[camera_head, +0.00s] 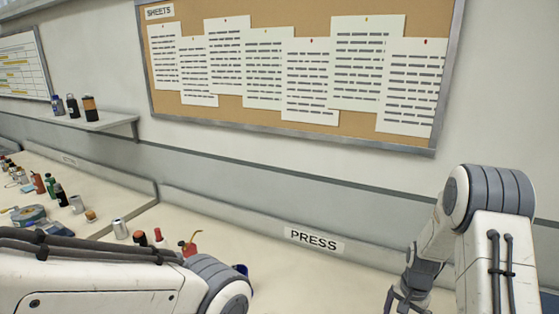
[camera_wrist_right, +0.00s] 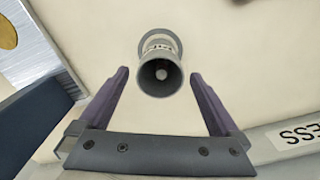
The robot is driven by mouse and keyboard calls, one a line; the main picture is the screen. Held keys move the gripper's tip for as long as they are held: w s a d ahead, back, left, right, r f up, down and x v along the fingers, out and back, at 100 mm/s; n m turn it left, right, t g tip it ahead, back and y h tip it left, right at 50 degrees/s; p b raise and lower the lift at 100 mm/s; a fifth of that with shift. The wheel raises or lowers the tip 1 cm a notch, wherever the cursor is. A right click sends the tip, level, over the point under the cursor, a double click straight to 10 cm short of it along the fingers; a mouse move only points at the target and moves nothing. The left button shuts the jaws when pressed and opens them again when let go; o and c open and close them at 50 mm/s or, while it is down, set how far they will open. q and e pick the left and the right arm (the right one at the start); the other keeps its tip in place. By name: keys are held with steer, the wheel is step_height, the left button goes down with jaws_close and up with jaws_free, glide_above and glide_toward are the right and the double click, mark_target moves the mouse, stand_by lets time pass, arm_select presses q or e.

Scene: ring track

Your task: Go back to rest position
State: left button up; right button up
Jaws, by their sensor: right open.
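My right gripper (camera_wrist_right: 160,74) is open in the right wrist view, with its two purple fingers apart. A small grey round piece (camera_wrist_right: 160,75) with a hollow dark end and a light printed band shows between the fingertips, with a gap on each side. I cannot tell how far below the fingers it is. In the head view my right gripper (camera_head: 402,300) points down at the bottom edge, partly cut off. My left arm crosses the bottom left; its gripper is not in view.
A pale bench (camera_head: 225,240) with a PRESS sign (camera_head: 314,240) runs along the wall. Several bottles and cans, including a silver can (camera_head: 121,229) and a red oil can (camera_head: 190,245), stand at the left. A shelf (camera_head: 110,123) and a cork board (camera_head: 270,112) are on the wall.

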step_height(320, 180, down, 9)
steer(key=shift+r+p, duration=0.2)
steer(key=shift+p, duration=0.35)
step_height(320, 180, up, 4)
steer(key=shift+f+b, duration=0.25)
steer(key=shift+b, duration=0.05)
steer(key=shift+r, duration=0.7)
steer(key=shift+s+d+r, duration=0.1)
steer(key=shift+s+r, duration=0.1)
steer(key=shift+s, duration=0.15)
steer(key=shift+b, duration=0.3)
